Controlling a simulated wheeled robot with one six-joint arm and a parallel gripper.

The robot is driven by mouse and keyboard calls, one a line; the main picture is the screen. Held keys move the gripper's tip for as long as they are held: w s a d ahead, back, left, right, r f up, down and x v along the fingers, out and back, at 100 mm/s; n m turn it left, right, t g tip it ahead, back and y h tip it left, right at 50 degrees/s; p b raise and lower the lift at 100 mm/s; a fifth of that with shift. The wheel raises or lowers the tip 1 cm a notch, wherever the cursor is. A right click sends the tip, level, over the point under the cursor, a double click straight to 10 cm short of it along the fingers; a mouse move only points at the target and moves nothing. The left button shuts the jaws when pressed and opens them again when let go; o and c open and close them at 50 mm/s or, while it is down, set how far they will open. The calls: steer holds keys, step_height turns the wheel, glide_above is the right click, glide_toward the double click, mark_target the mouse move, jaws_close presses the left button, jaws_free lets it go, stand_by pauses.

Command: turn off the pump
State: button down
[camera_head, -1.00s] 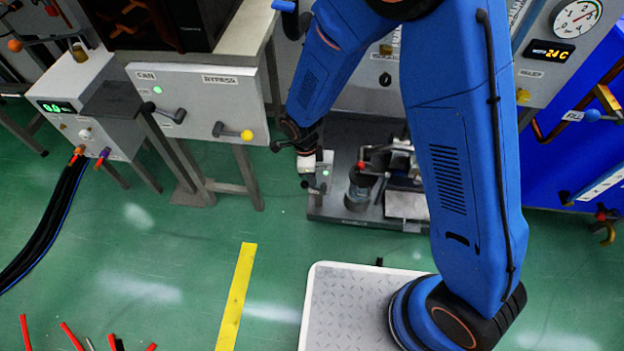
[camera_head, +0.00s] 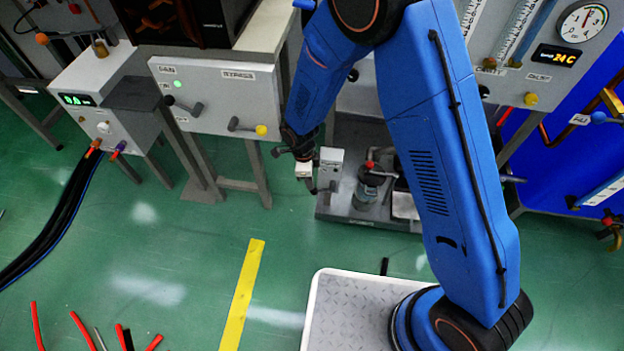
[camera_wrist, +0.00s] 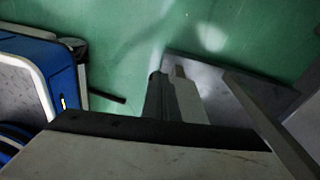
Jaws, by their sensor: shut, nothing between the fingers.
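The pump unit is a dark cylinder (camera_head: 367,188) with a red-knobbed valve (camera_head: 370,165), set on a grey base tray (camera_head: 345,212) in the head view. A small grey control box (camera_head: 331,158) stands at its left. No green light shows on the box now. A dark handle is at the box's lower left, partly hidden by my gripper. My gripper (camera_head: 305,175) is shut and empty, pointing down close against the box's left side; I cannot tell if it touches. The wrist view shows grey surfaces close up, and the handle cannot be made out there.
A grey panel (camera_head: 213,95) with fan and bypass levers is left of my arm. A display cabinet (camera_head: 85,95) with black hoses stands further left. A gauge panel (camera_head: 545,75) is at the right.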

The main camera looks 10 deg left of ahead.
steer(key=shift+a+f, duration=0.1)
steer(key=shift+f, duration=0.7)
steer(key=shift+s+d+f, duration=0.15)
steer(key=shift+d+f, duration=0.05)
steer(key=shift+f, duration=0.05)
steer(key=shift+r, duration=0.1)
step_height(320, 180, up, 8)
steer(key=a, duration=0.1)
steer(key=shift+w+a, duration=0.35)
stand_by(0.4)
steer(key=shift+s, duration=0.1)
